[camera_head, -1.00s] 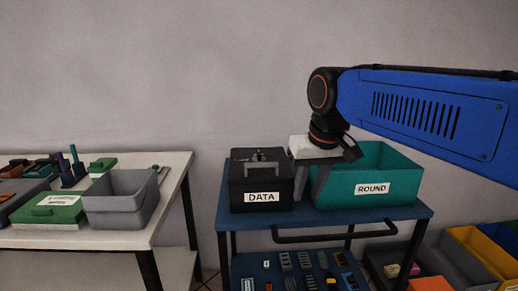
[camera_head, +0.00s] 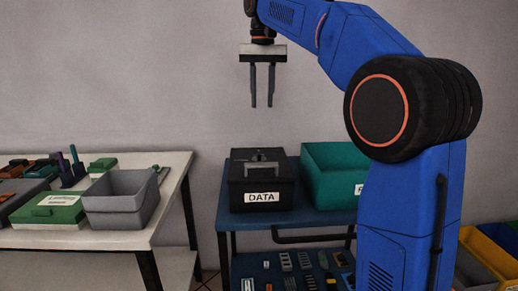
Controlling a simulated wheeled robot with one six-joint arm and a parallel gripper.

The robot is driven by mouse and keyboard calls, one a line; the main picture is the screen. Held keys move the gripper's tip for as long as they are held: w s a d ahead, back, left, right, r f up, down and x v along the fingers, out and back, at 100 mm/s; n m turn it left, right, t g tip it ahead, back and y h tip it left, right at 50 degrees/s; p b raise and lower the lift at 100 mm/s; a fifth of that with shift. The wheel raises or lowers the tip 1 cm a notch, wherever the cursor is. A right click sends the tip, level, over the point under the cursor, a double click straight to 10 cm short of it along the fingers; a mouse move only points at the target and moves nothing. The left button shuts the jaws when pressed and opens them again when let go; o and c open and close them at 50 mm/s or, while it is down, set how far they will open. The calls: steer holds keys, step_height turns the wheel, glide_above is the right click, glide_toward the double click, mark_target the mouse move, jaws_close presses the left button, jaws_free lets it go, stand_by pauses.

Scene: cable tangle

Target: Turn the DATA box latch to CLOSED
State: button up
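The DATA box (camera_head: 261,197) is a black box with a white DATA label on its front. It stands on the left part of the blue cart top. Its lid is down, with a grey handle (camera_head: 262,168) on top. The latch cannot be told apart clearly at this size, nor can its setting. My gripper (camera_head: 262,105) is above the box in the picture, pointing down. Its two dark fingers are apart with nothing visible between them. It does not touch the box.
The teal ROUND bin (camera_head: 330,178) stands close to the right of the DATA box, partly hidden by my arm. The blue cart (camera_head: 230,221) has a lower shelf with small parts. A white table (camera_head: 168,190) with a grey bin (camera_head: 120,200) and green boxes is at left.

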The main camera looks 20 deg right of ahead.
mark_target(259, 152)
steer(key=f, duration=0.5)
steer(key=w+f, duration=0.1)
steer(key=f, duration=1)
steer(key=shift+w+a+f, duration=0.2)
steer(key=shift+w+f, duration=0.1)
steer(key=shift+f, duration=0.1)
jaws_close()
